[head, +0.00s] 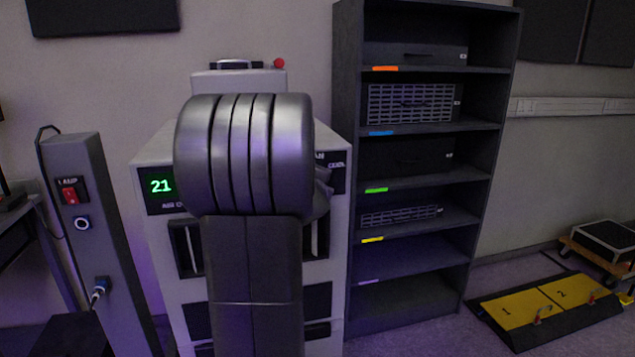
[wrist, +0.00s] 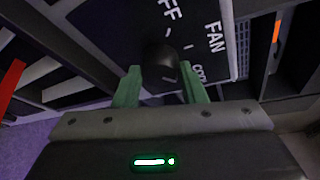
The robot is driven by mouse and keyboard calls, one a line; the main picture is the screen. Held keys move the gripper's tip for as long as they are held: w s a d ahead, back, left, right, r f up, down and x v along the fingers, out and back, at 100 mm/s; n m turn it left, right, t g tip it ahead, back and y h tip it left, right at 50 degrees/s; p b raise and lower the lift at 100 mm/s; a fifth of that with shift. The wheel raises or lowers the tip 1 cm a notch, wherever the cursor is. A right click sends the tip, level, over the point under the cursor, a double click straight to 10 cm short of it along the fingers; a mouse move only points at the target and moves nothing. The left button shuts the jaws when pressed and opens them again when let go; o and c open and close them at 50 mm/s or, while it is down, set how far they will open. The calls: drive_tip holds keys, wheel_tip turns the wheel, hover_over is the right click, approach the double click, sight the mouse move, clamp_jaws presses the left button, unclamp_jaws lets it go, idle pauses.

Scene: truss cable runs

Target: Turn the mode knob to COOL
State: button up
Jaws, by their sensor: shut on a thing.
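The mode knob (wrist: 161,54) is dark and rounded, on a black panel with the white labels OFF, FAN and COOL, the last partly covered. My gripper (wrist: 160,72) has its two green fingers on either side of the knob and is shut on it. I cannot tell which label the knob points to. In the head view my arm hides the knob and gripper. The pale cooling unit (head: 153,165) stands behind the arm, with a green display (head: 160,186) reading 21 and part of the knob panel (head: 335,163) showing at right.
A dark shelf rack (head: 345,255) with colored labels stands close to the right of the unit. A grey post (head: 80,200) with a red switch stands at left.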

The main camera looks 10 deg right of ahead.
drive_tip(key=o, duration=1)
drive_tip(key=shift+p+v, duration=1.05)
drive_tip(key=shift+v, duration=5.9)
drive_tip(key=shift+w+f, duration=0.1)
drive_tip(key=b+x, duration=0.2)
drive_tip(key=x, duration=1.1)
drive_tip(key=shift+w+d, duration=0.15)
drive_tip(key=shift+w, duration=0.2)
drive_tip(key=shift+s, duration=0.15)
